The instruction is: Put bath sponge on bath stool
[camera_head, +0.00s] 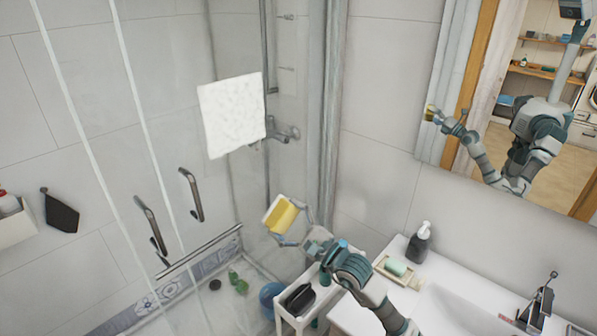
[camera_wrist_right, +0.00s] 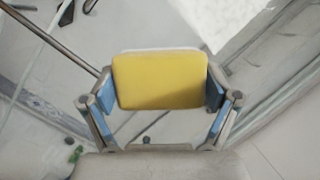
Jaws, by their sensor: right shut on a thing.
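A yellow bath sponge (camera_head: 281,215) with a white side is held up in front of the shower area, left of the cart. My right gripper (camera_head: 288,222) is shut on it. In the right wrist view the sponge (camera_wrist_right: 160,80) sits between the blue finger pads, gripped at its left and right sides, its yellow face towards the camera. I cannot make out a bath stool in either view. My left gripper is not in view.
A white cart (camera_head: 289,318) with a black item stands below my right arm. A sink counter (camera_head: 408,301) is to its right. A glass shower panel with handles (camera_head: 192,195) stands left. A blue bucket (camera_head: 270,297) and green bottles (camera_head: 238,283) are on the floor. A white towel (camera_head: 232,114) hangs behind.

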